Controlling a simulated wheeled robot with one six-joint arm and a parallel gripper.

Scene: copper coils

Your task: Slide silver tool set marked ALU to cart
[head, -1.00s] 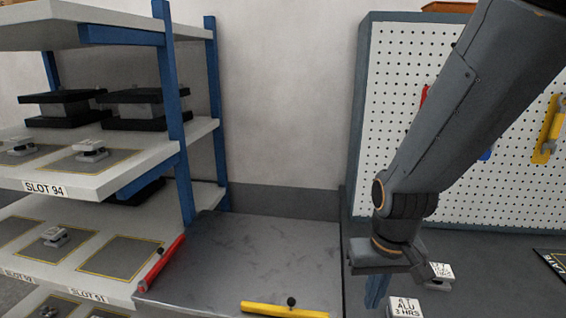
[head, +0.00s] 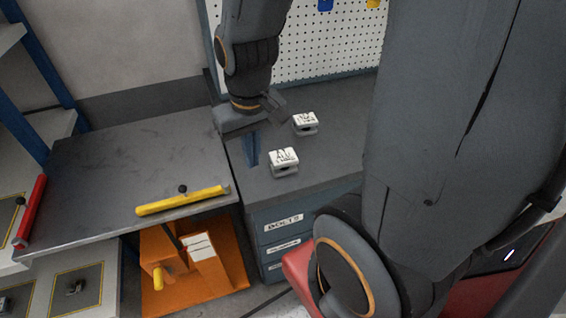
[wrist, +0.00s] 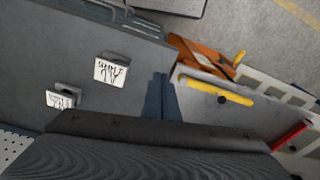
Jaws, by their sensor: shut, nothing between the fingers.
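The silver tool set marked ALU (head: 285,157) is a small pale block with a white lettered top, on the dark bench (head: 335,160) near its front. It also shows in the wrist view (wrist: 112,72). My gripper (head: 252,163) points down with its blue fingers together and empty, just left of the ALU block and apart from it, near the bench's left edge. In the wrist view the fingers (wrist: 160,98) show right of the block. The cart (head: 115,160) has a grey top beside the bench's left edge, with an orange structure (head: 195,268) below.
A second similar block (head: 305,121) sits behind the ALU block; its label is hard to read. A yellow bar (head: 182,201) lies along the cart's front edge, a red bar (head: 32,210) at its left. The cart top between is clear. A pegboard (head: 335,40) stands behind the bench.

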